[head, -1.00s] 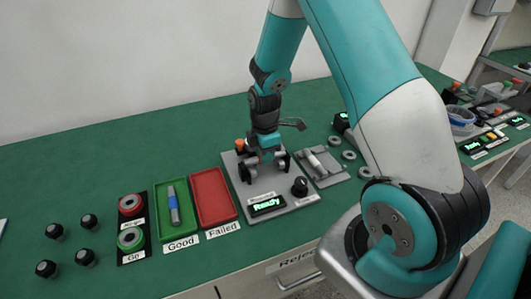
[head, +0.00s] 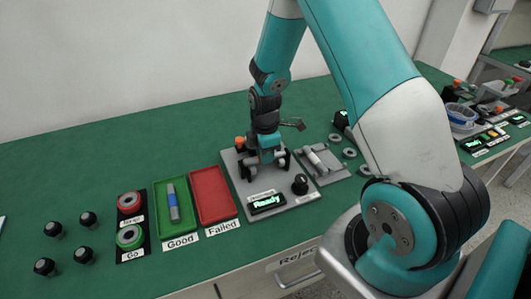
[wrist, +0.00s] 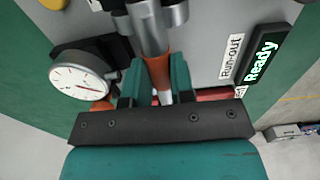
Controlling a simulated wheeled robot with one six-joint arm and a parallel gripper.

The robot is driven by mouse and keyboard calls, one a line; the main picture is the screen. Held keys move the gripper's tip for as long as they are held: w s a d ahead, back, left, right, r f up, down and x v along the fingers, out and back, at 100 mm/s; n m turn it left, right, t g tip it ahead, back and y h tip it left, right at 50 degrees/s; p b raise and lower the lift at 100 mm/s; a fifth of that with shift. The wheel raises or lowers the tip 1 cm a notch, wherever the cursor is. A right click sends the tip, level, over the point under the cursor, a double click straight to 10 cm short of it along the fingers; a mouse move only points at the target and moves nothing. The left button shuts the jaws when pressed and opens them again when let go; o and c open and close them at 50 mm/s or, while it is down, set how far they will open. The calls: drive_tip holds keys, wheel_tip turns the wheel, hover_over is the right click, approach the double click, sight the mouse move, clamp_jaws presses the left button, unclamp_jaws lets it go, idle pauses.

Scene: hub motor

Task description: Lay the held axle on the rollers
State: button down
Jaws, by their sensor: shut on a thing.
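The run-out station (head: 238,190) is a grey plate with dark upright supports, a black knob and a display reading "Ready". My gripper (head: 265,158) is low over its back part, between the supports. In the wrist view my gripper (wrist: 156,82) is shut on the axle (wrist: 158,68), which has an orange band and a grey metal thicker part beyond the fingers. The axle lies between the teal fingers. The rollers are mostly hidden by the gripper and axle, so I cannot tell whether the axle touches them. A dial gauge (wrist: 80,82) stands beside the axle.
A green "Good" tray (head: 160,212) holds a blue-banded axle (head: 173,202). The red "Failed" tray (head: 213,196) is empty. Right of the station, a grey holder (head: 333,172) carries a pale axle, with several rings nearby. Buttons and black knobs stand at the left.

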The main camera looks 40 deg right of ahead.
drive_tip(key=shift+c, duration=2.4)
unclamp_jaws()
drive_tip(key=shift+r+p, duration=2.9)
drive_tip(key=shift+r, duration=0.65)
